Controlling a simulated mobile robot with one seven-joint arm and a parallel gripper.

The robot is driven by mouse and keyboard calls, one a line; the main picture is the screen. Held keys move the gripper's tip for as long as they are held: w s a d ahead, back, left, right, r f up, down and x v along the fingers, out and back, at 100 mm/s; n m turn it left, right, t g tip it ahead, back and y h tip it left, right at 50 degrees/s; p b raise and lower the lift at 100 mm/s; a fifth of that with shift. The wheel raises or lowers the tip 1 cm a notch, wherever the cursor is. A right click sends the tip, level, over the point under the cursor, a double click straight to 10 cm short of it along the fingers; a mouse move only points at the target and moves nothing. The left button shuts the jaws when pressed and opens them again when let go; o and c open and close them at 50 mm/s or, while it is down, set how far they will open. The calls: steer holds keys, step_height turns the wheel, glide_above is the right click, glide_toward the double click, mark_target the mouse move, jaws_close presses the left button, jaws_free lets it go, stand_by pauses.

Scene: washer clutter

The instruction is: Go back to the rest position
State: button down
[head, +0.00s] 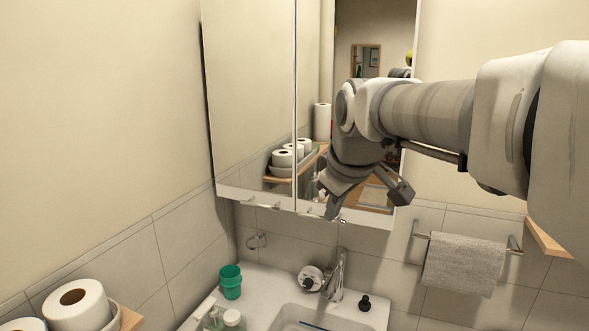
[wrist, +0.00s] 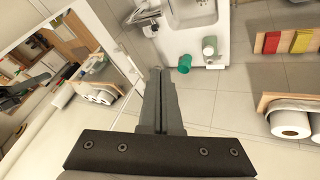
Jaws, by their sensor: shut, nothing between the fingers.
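My gripper (wrist: 157,72) points away from its dark mounting plate in the wrist view, with its fingers together and nothing between them. In the head view my arm reaches in from the right, and my gripper (head: 332,212) hangs in front of the mirror cabinet, above the sink area. Its fingertips are small and partly hard to make out there. It appears apart from the things on the sink.
A mirror cabinet (head: 250,80) stands behind my gripper. Below are a sink (head: 290,318), faucet (head: 338,275) and green cup (head: 231,282). A grey towel (head: 463,264) hangs at right. Toilet rolls (head: 77,304) sit on a shelf at lower left.

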steer(key=s+d+f+m, duration=0.3)
steer(key=s+f+m, duration=0.1)
steer(key=s, duration=0.6)
steer(key=s+d+f+m, duration=0.4)
steer(key=s+f, duration=0.2)
steer(key=s, duration=0.5)
steer(key=shift+m+g+h, duration=0.4)
